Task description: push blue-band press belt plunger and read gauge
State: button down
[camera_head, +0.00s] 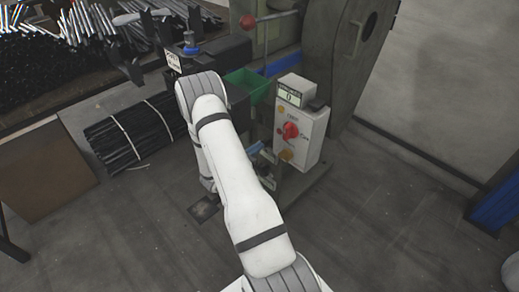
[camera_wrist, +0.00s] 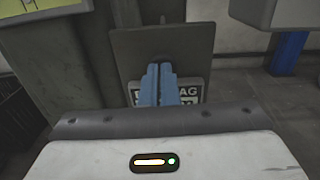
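The press has a pale control box (camera_head: 302,135) with a red knob (camera_head: 290,130). On top of it is a small gauge display (camera_head: 289,95) that seems to read 0. A blue bar (camera_head: 282,65) crosses the press behind it. My gripper (camera_wrist: 160,75) shows blue fingers close together, with nothing seen between them. They point at a dark square plate (camera_wrist: 190,45) with a partly covered letter label below it. Whether they touch the plate is unclear. In the head view my gripper (camera_head: 255,149) is low, just left of the control box. I cannot make out the plunger; the fingers may hide it.
A green bin (camera_head: 247,84) stands behind my arm. A bundle of dark rods (camera_head: 132,135) lies on the floor at left, near a brown board (camera_head: 45,170). A rack of rods (camera_head: 60,50) is at upper left.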

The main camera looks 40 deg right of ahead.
jog(key=shift+s+d+r, duration=0.1)
jog(key=shift+d+r, duration=0.15)
jog(key=shift+d, duration=0.25)
jog(key=s+a+p, duration=0.1)
jog(key=a, duration=1.3)
jog(key=shift+s+a+f+p, duration=0.2)
jog(key=shift+s+a+p, duration=0.1)
jog(key=shift+s+a, duration=0.1)
